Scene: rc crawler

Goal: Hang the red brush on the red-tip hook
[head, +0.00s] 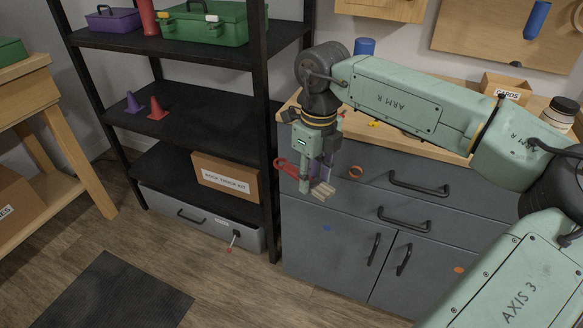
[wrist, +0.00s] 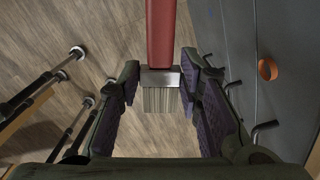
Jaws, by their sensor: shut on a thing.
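My gripper (head: 313,187) points down in front of the grey cabinet and is shut on the red brush. The brush's red handle (head: 287,168) sticks out to the left of the fingers, and its pale bristles (head: 323,191) show at the lower right. In the wrist view the red handle (wrist: 160,32) runs up from a metal ferrule between the fingers (wrist: 160,82). A small rod with a red part and a pale end (head: 233,241) shows low by the shelf's grey drawer; I cannot tell if it is the red-tip hook.
A black shelf rack (head: 266,130) stands left of the grey cabinet (head: 330,245). Black rods with pale ends (wrist: 62,76) stick out at the left of the wrist view. An orange ring (wrist: 267,69) is on the cabinet front.

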